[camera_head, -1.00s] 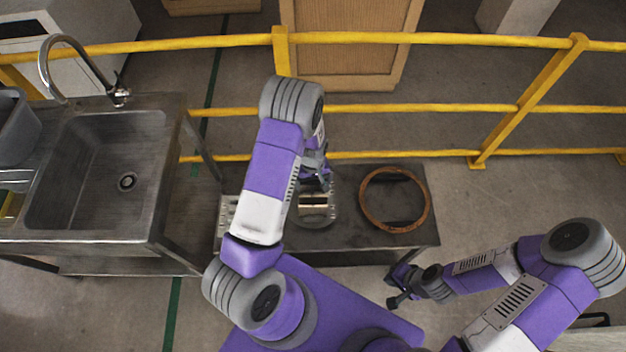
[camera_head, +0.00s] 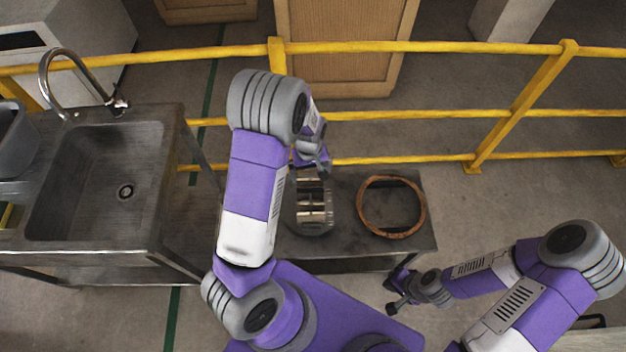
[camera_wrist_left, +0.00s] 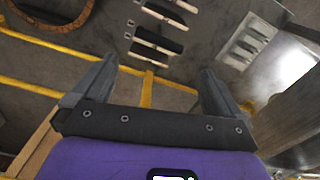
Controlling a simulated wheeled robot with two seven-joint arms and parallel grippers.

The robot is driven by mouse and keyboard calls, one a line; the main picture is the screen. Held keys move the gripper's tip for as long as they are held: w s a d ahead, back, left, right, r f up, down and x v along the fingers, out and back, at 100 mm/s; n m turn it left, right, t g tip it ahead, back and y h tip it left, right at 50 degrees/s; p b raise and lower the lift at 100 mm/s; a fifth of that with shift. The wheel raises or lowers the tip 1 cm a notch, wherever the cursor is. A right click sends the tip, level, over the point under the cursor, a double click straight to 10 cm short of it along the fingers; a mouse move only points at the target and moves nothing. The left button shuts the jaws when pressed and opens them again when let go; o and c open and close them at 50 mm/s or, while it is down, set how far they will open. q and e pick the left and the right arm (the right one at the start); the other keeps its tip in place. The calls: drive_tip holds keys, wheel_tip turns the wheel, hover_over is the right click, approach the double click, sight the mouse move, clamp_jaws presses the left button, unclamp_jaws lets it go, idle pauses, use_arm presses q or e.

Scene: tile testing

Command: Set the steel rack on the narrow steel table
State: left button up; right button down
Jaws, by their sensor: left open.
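The narrow steel table (camera_head: 350,244) is a dark grey bench in the middle of the head view. On it stands a metallic slotted object (camera_head: 314,208), probably the steel rack. In the left wrist view a slotted rack with dark gaps (camera_wrist_left: 158,32) shows beyond my fingers, seemingly the same object. My left gripper (camera_head: 318,170) is at its far edge in the head view; in the left wrist view the gripper (camera_wrist_left: 160,85) has its fingers wide apart with nothing between them. My right gripper (camera_head: 396,290) has its fingers apart, empty, beside the table's near right corner.
A wooden ring (camera_head: 362,212) lies on the table's right. A second rack with pale pieces (camera_wrist_left: 246,40) shows in the left wrist view; my left arm covers that area in the head view. The steel sink (camera_head: 100,240) is at left. A yellow railing (camera_head: 400,114) runs behind the table.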

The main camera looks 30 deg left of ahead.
use_arm(q)
drive_tip(key=s+d+f+m+h, duration=0.2)
drive_tip(key=s+d+f+m, duration=0.1)
drive_tip(key=s+d+f, duration=0.3)
drive_tip(key=s+d+f+m+h, duration=0.2)
drive_tip(key=s+d+f, duration=0.3)
drive_tip(key=s+d, duration=0.4)
drive_tip(key=shift+s+d+f+m+t, duration=0.3)
drive_tip(key=shift+s+d+f+m, duration=0.1)
drive_tip(key=shift+d+m, duration=0.15)
wheel_tip(320, 180, down, 6)
drive_tip(key=b, duration=0.6)
